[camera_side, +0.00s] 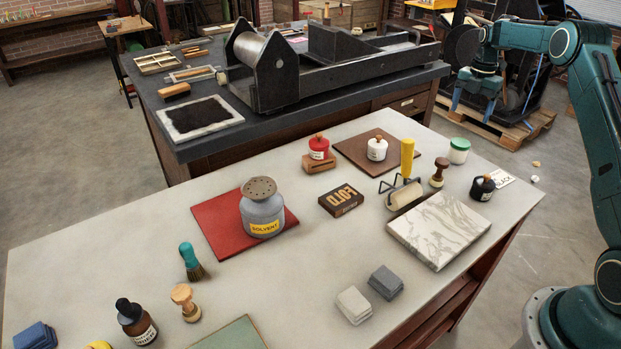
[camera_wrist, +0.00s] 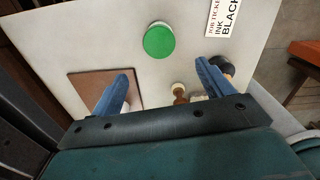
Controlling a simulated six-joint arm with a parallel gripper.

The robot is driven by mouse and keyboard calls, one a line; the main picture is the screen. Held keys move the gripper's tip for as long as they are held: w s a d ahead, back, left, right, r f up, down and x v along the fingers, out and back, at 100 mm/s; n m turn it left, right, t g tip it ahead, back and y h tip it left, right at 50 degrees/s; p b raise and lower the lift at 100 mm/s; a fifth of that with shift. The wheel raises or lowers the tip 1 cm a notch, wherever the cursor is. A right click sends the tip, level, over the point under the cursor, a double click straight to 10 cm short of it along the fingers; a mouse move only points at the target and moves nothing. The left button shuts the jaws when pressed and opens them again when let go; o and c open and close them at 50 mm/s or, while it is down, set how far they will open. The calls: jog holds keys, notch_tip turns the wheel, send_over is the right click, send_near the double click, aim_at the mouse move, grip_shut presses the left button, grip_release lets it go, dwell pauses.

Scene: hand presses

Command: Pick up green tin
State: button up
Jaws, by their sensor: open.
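The green tin (camera_side: 459,150) is a small white pot with a green lid, upright near the far right corner of the pale table. In the wrist view, its round green lid (camera_wrist: 159,40) lies just beyond the fingertips, roughly midway between them. My gripper (camera_side: 473,106) hangs above the table with its blue fingers pointing down. In the wrist view, the gripper (camera_wrist: 164,69) has its fingers wide apart and nothing between them. It does not touch the tin.
Near the tin stand a wooden-handled stamp (camera_side: 437,174), a dark ink bottle (camera_side: 482,188), a job ticket card (camera_side: 502,178) and a yellow-handled roller (camera_side: 407,160). A brown board (camera_side: 349,150) bears a white pot (camera_side: 377,149). A marble slab (camera_side: 440,230) lies nearer the camera.

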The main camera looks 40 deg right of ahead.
aim_at(460, 142)
jog(key=shift+d+f, duration=0.1)
jog(key=shift+f, duration=0.1)
jog(key=shift+f, duration=4.2)
jog(key=shift+f, duration=2.6)
jog(key=c, duration=1.2)
